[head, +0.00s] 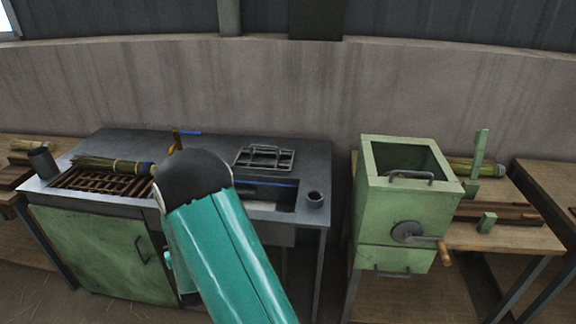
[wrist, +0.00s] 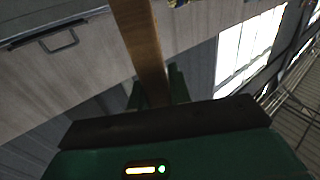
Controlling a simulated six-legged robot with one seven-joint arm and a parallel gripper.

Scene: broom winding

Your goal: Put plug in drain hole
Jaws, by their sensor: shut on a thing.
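My gripper (wrist: 158,98) is shut on a brown wooden bar (wrist: 143,45) in the wrist view. The bar runs up out of the top of the picture, so its far end is hidden. I cannot tell whether it belongs to the plug. The sink basin (head: 262,198) is a rectangular opening in the dark metal bench top (head: 225,150). Its floor and the drain hole are not visible. No separate plug can be made out.
A metal rack (head: 265,157) lies at the basin's back edge. A short dark cylinder (head: 315,198) stands at the bench's right corner. A straw bundle (head: 110,163) lies over a slatted grate (head: 92,183) at left. A green box with a crank (head: 405,200) stands right, across a gap.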

